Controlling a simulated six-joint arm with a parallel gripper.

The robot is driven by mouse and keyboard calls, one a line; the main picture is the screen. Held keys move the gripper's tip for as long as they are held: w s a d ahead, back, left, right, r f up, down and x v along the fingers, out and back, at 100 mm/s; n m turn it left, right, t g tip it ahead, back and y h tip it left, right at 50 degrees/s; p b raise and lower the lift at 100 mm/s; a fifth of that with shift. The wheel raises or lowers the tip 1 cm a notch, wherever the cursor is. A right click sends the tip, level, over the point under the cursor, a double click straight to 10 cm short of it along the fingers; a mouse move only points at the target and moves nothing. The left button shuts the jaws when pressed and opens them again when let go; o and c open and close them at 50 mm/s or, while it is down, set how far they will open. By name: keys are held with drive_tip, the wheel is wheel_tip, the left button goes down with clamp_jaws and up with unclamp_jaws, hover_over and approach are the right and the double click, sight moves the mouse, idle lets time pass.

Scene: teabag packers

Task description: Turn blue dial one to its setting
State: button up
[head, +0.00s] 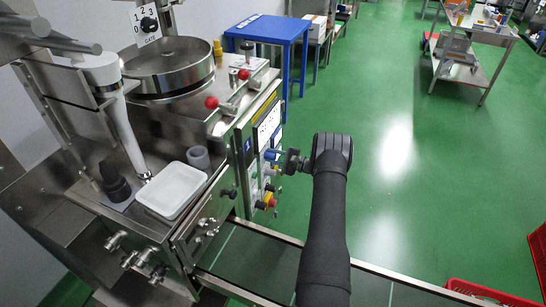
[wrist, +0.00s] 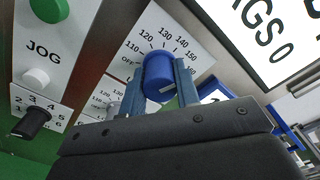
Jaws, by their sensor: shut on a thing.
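A blue dial (wrist: 159,70) sits on a white scale plate (wrist: 185,35) in the wrist view, with markings from OFF through 110, 120, 130, 140 and 150. My gripper (wrist: 160,75) is shut around the dial, one finger on each side. A short white mark shows on the dial's near face; I cannot tell which number it points at. In the head view my gripper (head: 283,158) reaches the machine's side panel, and a bit of blue shows at its tip. The number of the dial cannot be read.
In the head view, a conveyor (head: 250,257) runs below the panel; green floor (head: 400,110) is open to the right.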

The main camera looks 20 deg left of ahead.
drive_tip(key=m, duration=0.3)
drive_tip(key=shift+m, duration=0.4)
drive_tip(key=shift+d+m, duration=0.1)
drive_tip(key=shift+m, duration=1.7)
drive_tip(key=o, duration=1)
drive_tip(key=d, duration=1.7)
drive_tip(key=shift+d, duration=0.15)
